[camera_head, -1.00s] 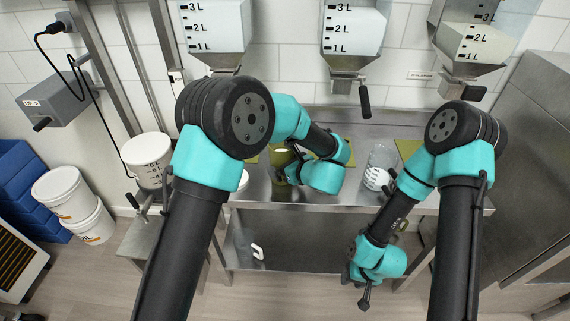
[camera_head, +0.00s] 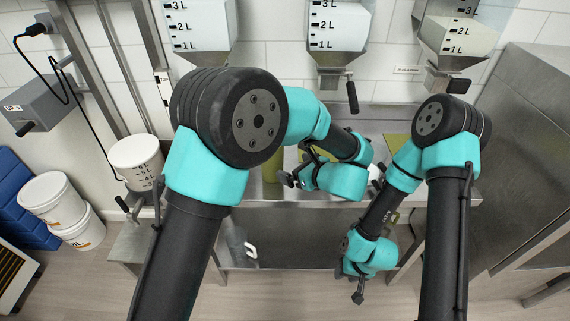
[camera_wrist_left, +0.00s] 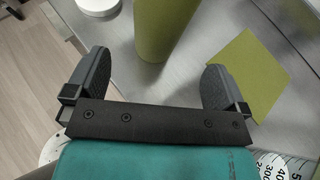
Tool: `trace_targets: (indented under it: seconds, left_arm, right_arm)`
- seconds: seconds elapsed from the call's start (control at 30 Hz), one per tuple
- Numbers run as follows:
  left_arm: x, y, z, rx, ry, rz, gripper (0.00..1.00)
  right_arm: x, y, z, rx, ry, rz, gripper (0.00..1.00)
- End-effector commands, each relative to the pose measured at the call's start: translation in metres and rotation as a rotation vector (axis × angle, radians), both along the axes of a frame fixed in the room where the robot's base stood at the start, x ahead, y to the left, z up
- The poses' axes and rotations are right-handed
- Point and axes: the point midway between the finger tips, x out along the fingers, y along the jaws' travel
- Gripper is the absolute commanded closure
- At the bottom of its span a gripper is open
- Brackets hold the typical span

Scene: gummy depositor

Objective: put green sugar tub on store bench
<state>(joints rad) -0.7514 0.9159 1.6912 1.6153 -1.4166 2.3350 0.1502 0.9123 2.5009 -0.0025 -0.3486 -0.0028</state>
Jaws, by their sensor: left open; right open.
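The green tub stands upright on the steel bench, olive green, in the left wrist view (camera_wrist_left: 165,28) and partly behind my left arm in the head view (camera_head: 272,165). Its top is out of the wrist view. My left gripper (camera_head: 291,178) is open and empty; in the wrist view (camera_wrist_left: 155,65) its fingers are spread, with the tub just beyond and between the tips, apart from them. The steel bench (camera_head: 270,200) runs below the hoppers. My right gripper (camera_head: 357,295) hangs low in front of the bench, open as far as seen, and away from the tub.
A flat olive square (camera_wrist_left: 243,72) lies on the bench right of the tub. A graduated clear jug (camera_wrist_left: 285,165) is close to my left wrist. A white round item (camera_wrist_left: 98,5) stands beyond the left finger. Hopper handles (camera_head: 352,95) hang above the bench.

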Motion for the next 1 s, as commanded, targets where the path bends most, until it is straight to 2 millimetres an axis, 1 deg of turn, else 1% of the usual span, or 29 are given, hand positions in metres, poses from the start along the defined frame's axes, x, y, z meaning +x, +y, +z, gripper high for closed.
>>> trace_targets:
  seconds: [0.03, 0.1, 0.27, 0.9, 1.0]
  left_arm:
    - [-0.005, -0.005, 0.003, -0.001, 0.000, -0.002, 0.00]
    - [-0.010, -0.009, 0.006, -0.001, 0.000, -0.002, 0.00]
    - [-0.016, -0.014, 0.009, -0.001, 0.001, 0.000, 0.00]
    - [-0.016, -0.014, 0.009, 0.000, 0.000, -0.001, 0.00]
    - [-0.011, -0.013, 0.012, 0.006, 0.002, -0.024, 0.00]
  right_arm:
    - [0.000, 0.000, 0.000, 0.000, 0.000, 0.000, 0.57]
    - [0.000, 0.000, 0.000, 0.000, 0.000, 0.000, 0.57]
    - [0.000, 0.000, 0.000, 0.000, 0.000, 0.000, 0.57]
    - [0.000, 0.000, 0.000, 0.000, 0.000, 0.000, 0.57]
    - [0.000, 0.000, 0.000, 0.000, 0.000, 0.000, 0.57]
